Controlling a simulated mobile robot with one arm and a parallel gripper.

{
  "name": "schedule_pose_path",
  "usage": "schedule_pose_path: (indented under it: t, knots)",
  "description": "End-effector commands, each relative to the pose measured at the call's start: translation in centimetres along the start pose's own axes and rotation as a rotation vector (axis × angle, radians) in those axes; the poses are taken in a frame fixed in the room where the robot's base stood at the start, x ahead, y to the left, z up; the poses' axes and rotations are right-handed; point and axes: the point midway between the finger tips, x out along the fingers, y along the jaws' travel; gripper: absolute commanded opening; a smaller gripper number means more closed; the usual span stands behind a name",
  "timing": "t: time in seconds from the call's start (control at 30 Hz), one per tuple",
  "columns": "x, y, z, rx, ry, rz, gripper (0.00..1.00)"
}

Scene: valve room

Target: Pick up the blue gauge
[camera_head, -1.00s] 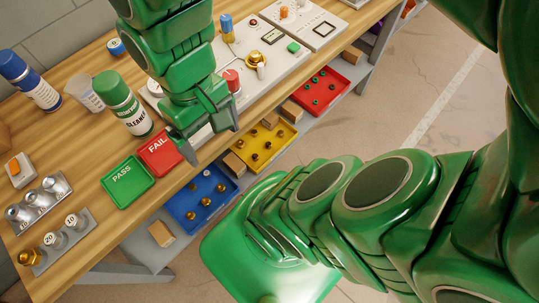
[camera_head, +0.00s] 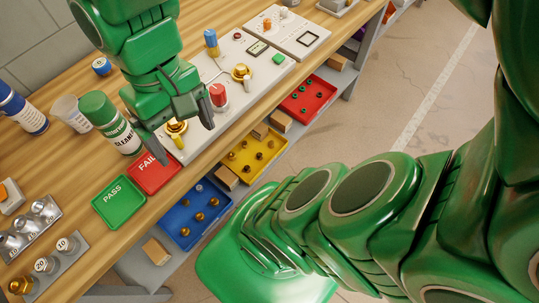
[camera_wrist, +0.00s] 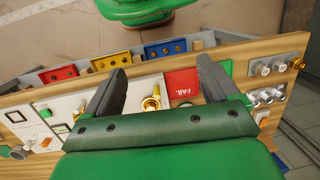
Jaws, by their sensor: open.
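A small round blue item with a pale face (camera_head: 101,65), which may be the blue gauge, stands on the wooden bench behind the cleaning bottles in the head view. It is apart from my gripper, up and left of it. I cannot make it out in the wrist view. My gripper (camera_head: 178,134) is open and empty over the front of the bench, its fingers on either side of a brass fitting (camera_head: 176,127) on the grey panel. In the wrist view my gripper (camera_wrist: 162,84) has widely parted fingers, with the brass fitting (camera_wrist: 151,103) between them.
A red FAIL tray (camera_head: 154,172) and green PASS tray (camera_head: 118,203) lie left of my gripper. A red knob (camera_head: 218,96) and a blue-topped post (camera_head: 211,42) stand on the panel. A green-capped bottle (camera_head: 108,124) stands nearby. Bins sit on the lower shelf.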

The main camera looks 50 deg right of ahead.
Motion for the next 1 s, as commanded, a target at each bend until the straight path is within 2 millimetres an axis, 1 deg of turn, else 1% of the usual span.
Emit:
schedule_pose_path:
  t: [0.03,0.27,0.37,0.53,0.67,0.7,0.87,0.97,1.0]
  knots:
    - [-0.1,1.4,-0.8,0.07,0.001,0.04,0.88]
    - [-0.8,-0.8,-3.9,0.165,0.021,-0.054,0.88]
    - [-1.3,-1.9,-5.8,0.226,0.029,-0.114,0.88]
    - [-2.4,-4.3,-10.3,0.363,0.025,-0.251,0.88]
    - [-3.2,-5.7,-13.8,0.482,0.01,-0.357,0.88]
    - [-3.5,-6.0,-15.0,0.52,0.005,-0.39,0.88]
    - [-4.9,-6.9,-19.6,0.68,-0.022,-0.522,0.88]
    - [-5.7,-7.1,-22.4,0.783,-0.048,-0.604,0.88]
    - [-6.0,-7.0,-23.7,0.827,-0.059,-0.637,0.88]
